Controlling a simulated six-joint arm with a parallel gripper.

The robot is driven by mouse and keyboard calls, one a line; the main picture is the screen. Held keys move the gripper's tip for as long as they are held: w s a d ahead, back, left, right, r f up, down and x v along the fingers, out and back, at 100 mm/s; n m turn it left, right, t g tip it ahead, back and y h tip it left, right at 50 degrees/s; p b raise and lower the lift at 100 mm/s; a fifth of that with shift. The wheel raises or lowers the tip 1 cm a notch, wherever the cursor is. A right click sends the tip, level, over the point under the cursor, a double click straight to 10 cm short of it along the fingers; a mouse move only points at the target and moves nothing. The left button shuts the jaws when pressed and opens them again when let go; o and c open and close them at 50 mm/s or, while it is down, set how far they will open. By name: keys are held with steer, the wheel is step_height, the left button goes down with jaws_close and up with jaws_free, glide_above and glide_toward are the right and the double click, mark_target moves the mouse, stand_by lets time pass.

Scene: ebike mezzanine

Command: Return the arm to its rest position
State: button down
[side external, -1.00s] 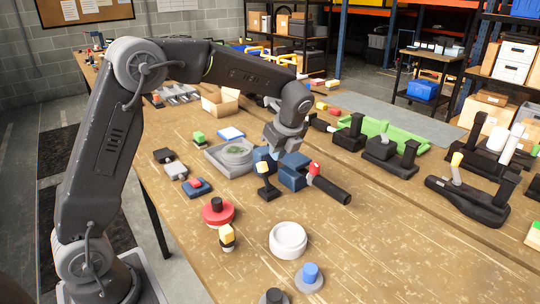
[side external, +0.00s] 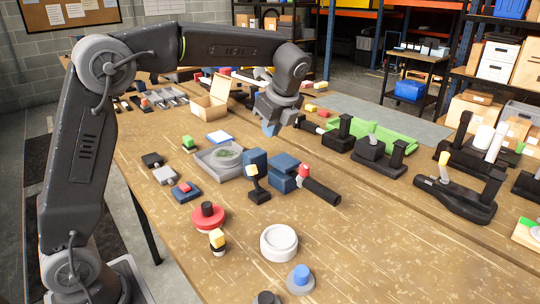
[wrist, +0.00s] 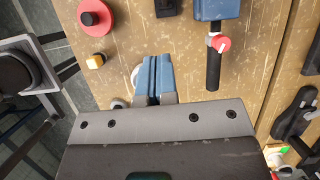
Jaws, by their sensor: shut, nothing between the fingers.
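My gripper (side external: 270,127) hangs above the wooden workbench (side external: 345,245), over the area behind the blue blocks. Its blue fingers point down and sit together with nothing between them. In the wrist view the closed blue fingers (wrist: 153,76) show in the middle, clear of the objects below. My arm is bent, with the forearm reaching across the bench at height.
Below stand blue blocks (side external: 255,161), a black-handled tool with a red part (side external: 320,189) and a grey tray (side external: 218,160). A red disc (side external: 207,217) and a white round dish (side external: 279,242) are nearer. Black fixtures (side external: 372,160) line the right side.

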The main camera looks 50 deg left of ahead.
steer(key=s+d+f+n+t+h, duration=0.1)
steer(key=s+d+n+t+h, duration=0.1)
steer(key=s+n, duration=0.6)
steer(key=s+d+f+n+t+h, duration=0.1)
steer(key=s+d+n, duration=0.4)
steer(key=s, duration=1.2)
steer(key=n+t+h, duration=0.1)
steer(key=n+t, duration=0.1)
steer(key=n, duration=0.2)
steer(key=shift+s+n+t, duration=0.3)
